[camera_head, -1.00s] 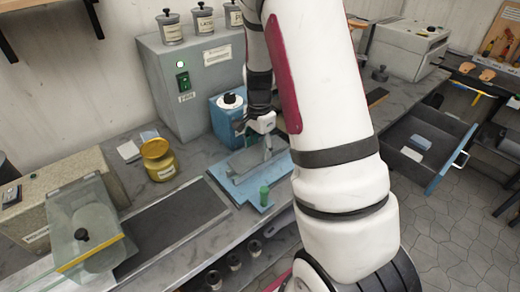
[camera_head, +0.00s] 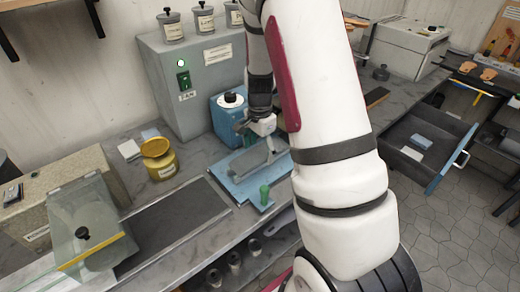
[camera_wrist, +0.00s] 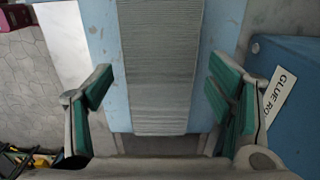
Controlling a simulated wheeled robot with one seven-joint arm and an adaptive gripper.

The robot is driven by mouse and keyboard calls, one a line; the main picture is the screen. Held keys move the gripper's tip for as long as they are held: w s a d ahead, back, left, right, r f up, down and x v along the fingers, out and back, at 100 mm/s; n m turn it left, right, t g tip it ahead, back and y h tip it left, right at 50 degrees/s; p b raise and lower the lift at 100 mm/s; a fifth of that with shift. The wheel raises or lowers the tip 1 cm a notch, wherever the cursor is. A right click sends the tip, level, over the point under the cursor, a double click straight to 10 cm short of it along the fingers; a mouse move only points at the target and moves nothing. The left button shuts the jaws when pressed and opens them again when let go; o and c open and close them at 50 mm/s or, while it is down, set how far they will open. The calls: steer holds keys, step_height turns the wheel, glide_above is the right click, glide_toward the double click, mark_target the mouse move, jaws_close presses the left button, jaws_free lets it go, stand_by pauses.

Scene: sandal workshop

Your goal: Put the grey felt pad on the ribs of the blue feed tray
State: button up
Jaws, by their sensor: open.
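In the head view, my gripper (camera_head: 264,140) is over the tray, partly behind my arm. Any ribs under the grey strip are hidden.
A blue box labelled "GLUE RO..." (camera_wrist: 292,65) stands close beside my right finger. A yellow tin (camera_head: 159,161) is to the left. An open drawer (camera_head: 442,170) with small pads is at the right.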

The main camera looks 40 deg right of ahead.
mark_target(260, 153)
steer(key=s+a+r+n+t+b, duration=0.1)
steer(key=a+r+n, duration=0.15)
steer(key=r, duration=0.65)
steer(key=s+a+r+n, duration=0.1)
steer(key=a+r, duration=0.2)
steer(key=r, duration=0.6)
steer(key=s+a+r+n+t, duration=0.2)
steer(key=s+a+r+n, duration=0.2)
steer(key=s+a+n, duration=0.2)
steer(key=s+a+r+n+t, duration=0.2)
steer(key=s+a+r+n, duration=0.2)
steer(key=s+a+n, duration=0.2)
steer(key=s+n, duration=0.2)
steer(key=s, duration=0.2)
steer(key=shift+s+a+r, duration=0.25)
steer(key=shift+s+r, duration=0.15)
steer(key=shift+c, duration=0.5)
